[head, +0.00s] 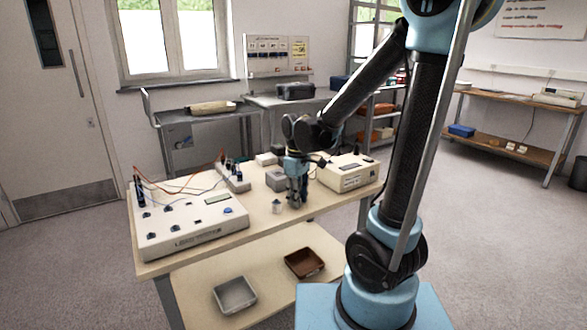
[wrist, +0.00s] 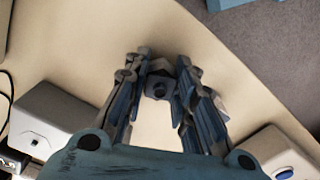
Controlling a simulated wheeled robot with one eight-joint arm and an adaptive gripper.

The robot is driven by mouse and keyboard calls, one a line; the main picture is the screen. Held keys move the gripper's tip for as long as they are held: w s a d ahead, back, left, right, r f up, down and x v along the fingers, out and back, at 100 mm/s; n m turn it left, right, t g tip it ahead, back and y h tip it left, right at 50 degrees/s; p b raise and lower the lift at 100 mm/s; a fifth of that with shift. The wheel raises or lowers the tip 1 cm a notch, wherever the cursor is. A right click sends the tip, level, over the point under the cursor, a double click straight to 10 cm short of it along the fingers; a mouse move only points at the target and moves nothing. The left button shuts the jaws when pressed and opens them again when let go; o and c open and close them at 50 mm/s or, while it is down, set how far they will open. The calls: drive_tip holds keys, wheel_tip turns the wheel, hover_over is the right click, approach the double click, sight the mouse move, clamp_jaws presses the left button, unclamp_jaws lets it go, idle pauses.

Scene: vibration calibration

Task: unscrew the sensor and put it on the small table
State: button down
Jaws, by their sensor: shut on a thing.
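My gripper (head: 297,202) points down over the right front part of the wooden workbench (head: 272,222). In the wrist view its two fingers (wrist: 160,72) close around a small grey angular piece with a dark round centre, which looks like the sensor (wrist: 160,88). In the head view the fingers hide this piece. I cannot tell whether it is still screwed to anything or is clear of the bench top. A small pale cylinder (head: 277,207) stands on the bench just left of my gripper. A grey trolley-like table (head: 195,118) stands behind; I cannot tell whether it is the small table.
A control panel (head: 195,225) with knobs and cables fills the bench's left side. A pale instrument box (head: 348,173) stands to the right and a grey block (head: 276,180) behind my gripper. A grey tray (head: 235,295) and a brown tray (head: 304,263) sit on the lower shelf.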

drive_tip(key=shift+f, duration=0.25)
drive_tip(key=c, duration=1.2)
unclamp_jaws()
drive_tip(key=shift+c, duration=0.2)
drive_tip(key=shift+r, duration=2.5)
wheel_tip(320, 180, up, 11)
drive_tip(key=s+d+f+m+t, duration=0.1)
drive_tip(key=s+d+f+m, duration=0.4)
drive_tip(key=d, duration=0.5)
drive_tip(key=s+d+f+m+t, duration=0.1)
drive_tip(key=s+d+f+m, duration=0.5)
drive_tip(key=s+d+f, duration=0.4)
drive_tip(key=shift+f, duration=0.35)
